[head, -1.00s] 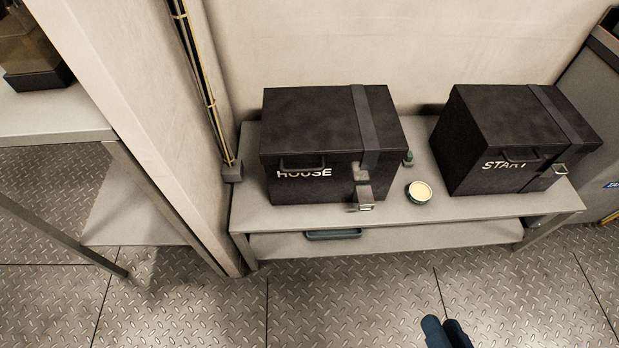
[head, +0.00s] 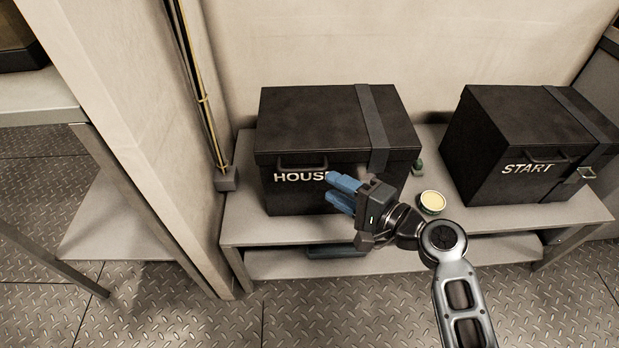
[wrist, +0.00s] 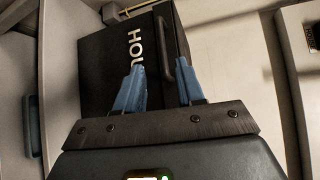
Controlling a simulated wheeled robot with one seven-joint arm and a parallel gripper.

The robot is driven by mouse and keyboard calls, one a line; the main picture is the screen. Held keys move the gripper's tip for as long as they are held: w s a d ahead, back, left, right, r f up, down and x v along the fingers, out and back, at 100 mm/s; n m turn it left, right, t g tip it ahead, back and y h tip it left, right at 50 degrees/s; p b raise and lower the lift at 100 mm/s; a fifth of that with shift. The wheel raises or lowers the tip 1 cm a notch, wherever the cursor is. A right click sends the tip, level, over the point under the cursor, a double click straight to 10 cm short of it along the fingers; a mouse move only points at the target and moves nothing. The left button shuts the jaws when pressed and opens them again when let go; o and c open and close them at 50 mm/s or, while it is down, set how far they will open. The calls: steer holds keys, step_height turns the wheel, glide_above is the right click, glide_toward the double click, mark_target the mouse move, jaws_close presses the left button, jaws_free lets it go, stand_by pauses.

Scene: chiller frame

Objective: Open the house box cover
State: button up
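The black house box (head: 290,198) stands on a grey bench with its cover (head: 310,115) down. A grey strap (head: 371,125) crosses the cover on its right side. A dark handle (head: 302,163) sticks out at the front, above the white HOUSE lettering; it also shows in the wrist view (wrist: 167,48). My gripper (head: 332,188) is in front of the box, right of and below the handle, covering the end of the lettering and the front clasp area. In the wrist view its blue fingers (wrist: 158,82) are apart with nothing held between them. The handle lies beyond the fingertips.
A black START box (head: 525,150) stands to the right on the bench (head: 480,213). A round tin with a pale top (head: 432,201) and a small green item (head: 417,168) lie between the boxes. A wall post (head: 150,130) rises at left.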

steer(key=r+b+x, duration=0.1)
steer(key=x, duration=0.7)
steer(key=shift+f, duration=0.3)
steer(key=shift+c, duration=0.2)
jaws_close()
